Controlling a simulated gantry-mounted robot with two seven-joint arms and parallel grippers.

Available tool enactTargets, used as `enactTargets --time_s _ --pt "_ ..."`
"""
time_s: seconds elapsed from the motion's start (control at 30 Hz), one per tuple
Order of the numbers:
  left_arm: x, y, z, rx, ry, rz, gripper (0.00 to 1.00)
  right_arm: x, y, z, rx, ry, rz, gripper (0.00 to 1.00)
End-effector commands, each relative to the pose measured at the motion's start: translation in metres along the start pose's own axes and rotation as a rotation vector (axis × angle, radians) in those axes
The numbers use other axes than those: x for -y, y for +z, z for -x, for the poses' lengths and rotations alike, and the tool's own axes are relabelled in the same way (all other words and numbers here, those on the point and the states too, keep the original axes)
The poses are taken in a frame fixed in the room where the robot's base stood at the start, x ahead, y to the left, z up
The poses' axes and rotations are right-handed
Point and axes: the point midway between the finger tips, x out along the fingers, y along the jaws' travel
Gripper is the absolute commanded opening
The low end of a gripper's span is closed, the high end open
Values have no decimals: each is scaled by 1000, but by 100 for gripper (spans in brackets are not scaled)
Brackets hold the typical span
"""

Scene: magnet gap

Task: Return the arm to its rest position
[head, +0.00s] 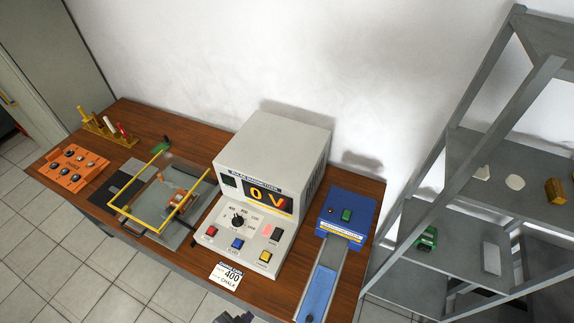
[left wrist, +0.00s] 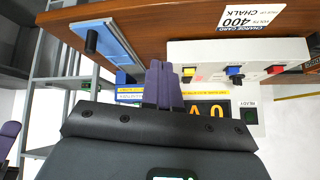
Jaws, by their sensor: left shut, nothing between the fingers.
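My left gripper (left wrist: 157,66) is shut and empty; its two purple fingers lie together in the left wrist view. In the head view only a small dark part of it (head: 235,318) shows at the bottom edge, in front of the table and near the card. The rest of that arm is out of the picture. My right gripper cannot be made out in either view.
The white magnetizer (head: 275,150) reads 0 V on the wooden table (head: 135,112). A blue unit with a slide (head: 345,215) stands to its right, a yellow-framed clear guard (head: 165,190) to its left. A card (head: 226,274) reads 400 CHALK. Grey shelving (head: 460,195) stands at right.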

Motion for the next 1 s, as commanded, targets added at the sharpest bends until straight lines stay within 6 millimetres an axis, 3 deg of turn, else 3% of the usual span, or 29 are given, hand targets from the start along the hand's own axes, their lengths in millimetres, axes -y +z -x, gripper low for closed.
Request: enactTargets --time_s 0.1,0.23,0.3,0.4,0.8,1.0 --pt "28 12 50 115 -104 188 0 0 0 0 0 -2 -2 43" --pt "57 15 96 209 -186 350 0 1 0 0 0 -4 -5 43" --pt "63 20 117 265 -206 422 0 1 0 0 -1 -5 -6 43" --pt "54 40 130 390 -189 509 0 2 0 0 -1 -5 -7 43" --pt "65 -28 216 401 -186 507 0 -2 -35 108 -4 -6 -8 43" --pt "69 -51 245 401 -186 506 0 -5 -46 143 -3 -2 -3 43"
